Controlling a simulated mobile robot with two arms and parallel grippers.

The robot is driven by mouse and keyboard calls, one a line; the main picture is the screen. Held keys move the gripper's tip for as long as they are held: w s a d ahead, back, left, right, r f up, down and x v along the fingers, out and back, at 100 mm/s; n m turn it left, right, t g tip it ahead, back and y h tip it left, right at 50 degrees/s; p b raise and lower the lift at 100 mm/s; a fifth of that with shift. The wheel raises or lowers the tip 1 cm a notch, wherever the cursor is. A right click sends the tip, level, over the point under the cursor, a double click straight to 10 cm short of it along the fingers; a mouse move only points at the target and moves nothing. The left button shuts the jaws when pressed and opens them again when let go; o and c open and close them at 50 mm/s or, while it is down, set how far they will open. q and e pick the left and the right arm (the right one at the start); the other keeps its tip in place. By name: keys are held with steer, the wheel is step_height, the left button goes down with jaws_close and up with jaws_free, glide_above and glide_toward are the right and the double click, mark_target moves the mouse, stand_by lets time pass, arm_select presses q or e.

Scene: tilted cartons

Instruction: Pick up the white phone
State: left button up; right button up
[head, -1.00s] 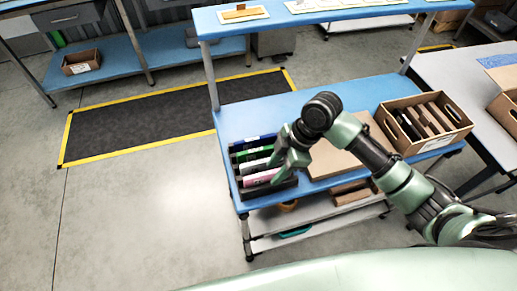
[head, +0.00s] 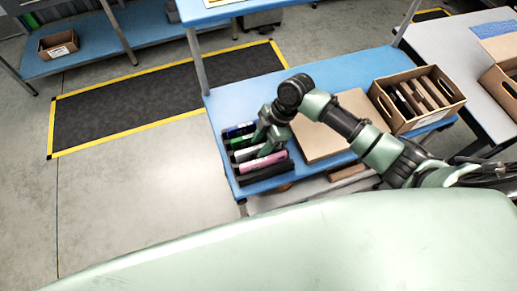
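A white phone (head: 243,155) stands on edge in a dark rack (head: 266,172) at the left end of the blue table, between a green phone and a pink phone. My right gripper (head: 261,147) reaches down over the rack from the right. Its two fingers are apart, at the right part of the white phone, which they partly hide. It looks open, and I cannot see clearly whether a finger touches the phone. My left gripper is out of view.
Blue, green and pink (head: 264,162) phones stand close beside the white one. A carton (head: 432,122) with several upright items stands at the table's right. A raised blue shelf (head: 225,10) is behind.

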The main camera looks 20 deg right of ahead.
steer(key=shift+s, duration=0.1)
jaws_close()
